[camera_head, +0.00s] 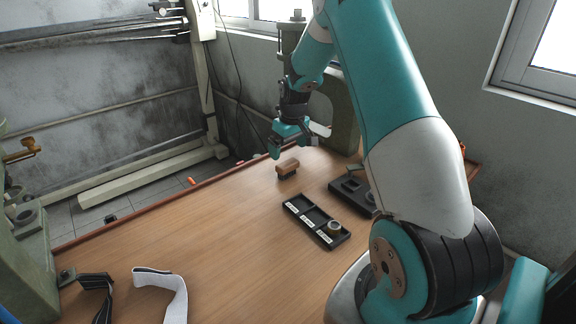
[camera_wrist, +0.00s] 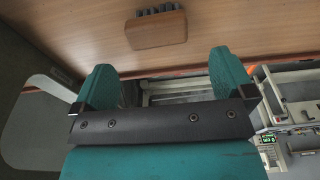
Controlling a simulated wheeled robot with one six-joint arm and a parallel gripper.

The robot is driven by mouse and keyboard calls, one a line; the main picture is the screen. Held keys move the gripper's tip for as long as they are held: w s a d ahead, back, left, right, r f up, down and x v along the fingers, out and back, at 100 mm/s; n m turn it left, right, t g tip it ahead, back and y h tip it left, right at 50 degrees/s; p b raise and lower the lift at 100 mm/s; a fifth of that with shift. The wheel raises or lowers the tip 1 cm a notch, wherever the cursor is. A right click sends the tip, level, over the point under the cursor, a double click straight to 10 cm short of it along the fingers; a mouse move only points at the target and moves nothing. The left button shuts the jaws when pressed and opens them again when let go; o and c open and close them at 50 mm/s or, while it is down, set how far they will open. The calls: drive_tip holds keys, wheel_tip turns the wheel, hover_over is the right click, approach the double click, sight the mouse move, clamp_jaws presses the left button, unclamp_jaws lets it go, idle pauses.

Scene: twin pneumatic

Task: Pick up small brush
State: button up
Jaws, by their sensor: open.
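The small brush (camera_head: 288,168) has a brown wooden back and dark bristles, and it sits on the wooden table near the far edge. It also shows in the wrist view (camera_wrist: 156,30), at the top, beyond my fingertips, with its dark bristle tufts along one side. My gripper (camera_head: 275,149) is teal and stands above and slightly left of the brush in the head view. In the wrist view its two fingers (camera_wrist: 165,76) are spread wide with nothing between them. The brush is apart from both fingers.
A black compartment tray (camera_head: 297,207) with labels holds a round part (camera_head: 334,228) at one end. A second dark tray (camera_head: 350,186) lies partly behind my arm. A grey machine (camera_head: 341,110) stands behind the gripper. Black and white straps (camera_head: 160,279) lie front left. The table's middle is clear.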

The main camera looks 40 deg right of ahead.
sight(288, 163)
drive_tip(key=f, duration=0.3)
drive_tip(key=shift+w+f, duration=0.1)
drive_tip(key=shift+w, duration=0.15)
drive_tip(key=shift+w+d+f+p, duration=0.15)
drive_tip(key=shift+f+p, duration=0.55)
drive_tip(key=shift+f, duration=0.65)
drive_tip(key=shift+w+d+f+p, duration=0.1)
drive_tip(key=shift+f+p, duration=0.6)
drive_tip(key=shift+f, duration=0.6)
drive_tip(key=c, duration=0.9)
